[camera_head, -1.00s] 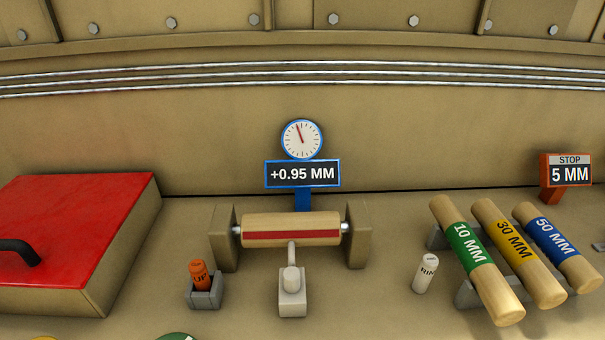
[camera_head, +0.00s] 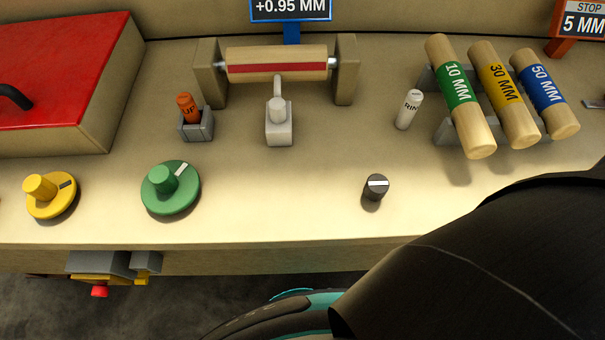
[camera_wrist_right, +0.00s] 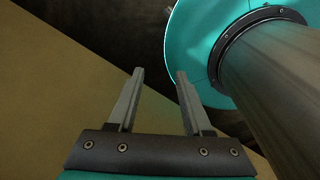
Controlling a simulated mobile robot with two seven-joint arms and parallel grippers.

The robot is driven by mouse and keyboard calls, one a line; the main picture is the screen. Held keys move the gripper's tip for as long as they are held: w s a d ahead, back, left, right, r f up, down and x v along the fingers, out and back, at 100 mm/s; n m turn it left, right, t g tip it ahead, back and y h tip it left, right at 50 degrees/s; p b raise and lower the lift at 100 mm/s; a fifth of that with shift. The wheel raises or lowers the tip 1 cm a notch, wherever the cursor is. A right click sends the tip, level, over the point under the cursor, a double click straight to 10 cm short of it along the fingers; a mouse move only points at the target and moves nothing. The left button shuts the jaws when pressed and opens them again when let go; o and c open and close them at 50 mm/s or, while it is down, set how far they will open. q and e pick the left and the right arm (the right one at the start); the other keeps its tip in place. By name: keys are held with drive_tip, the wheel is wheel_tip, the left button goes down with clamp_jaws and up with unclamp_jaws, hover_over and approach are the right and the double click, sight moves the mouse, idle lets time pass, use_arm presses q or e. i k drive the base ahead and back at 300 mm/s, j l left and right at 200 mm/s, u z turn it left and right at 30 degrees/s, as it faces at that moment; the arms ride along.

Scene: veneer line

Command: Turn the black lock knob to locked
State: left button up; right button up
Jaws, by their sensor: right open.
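The black lock knob (camera_head: 375,188) stands on the bench top near its front edge, right of centre in the head view. It is a small dark cylinder with a white line across its top. My right gripper (camera_wrist_right: 155,78) shows in the right wrist view with its two fingers apart and nothing between them. The knob is not in the wrist view, and my right gripper does not show in the head view, where a dark arm link covers the lower right. My left gripper is not in view.
A green dial (camera_head: 170,188) and a yellow dial (camera_head: 50,195) stand left of the knob. Behind are a white labelled peg (camera_head: 408,110), a grey lever (camera_head: 278,122) and a roller (camera_head: 277,64). Wooden rolls (camera_head: 460,96) lie at the right. The bench around the knob is clear.

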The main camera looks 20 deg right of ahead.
sight(377, 187)
drive_tip(key=k+l+u, duration=0.1)
drive_tip(key=k+l, duration=0.65)
drive_tip(key=k, duration=0.15)
drive_tip(key=k+l+u, duration=0.15)
drive_tip(key=k+l, duration=0.5)
drive_tip(key=k, duration=0.3)
drive_tip(key=i+l+u, duration=0.05)
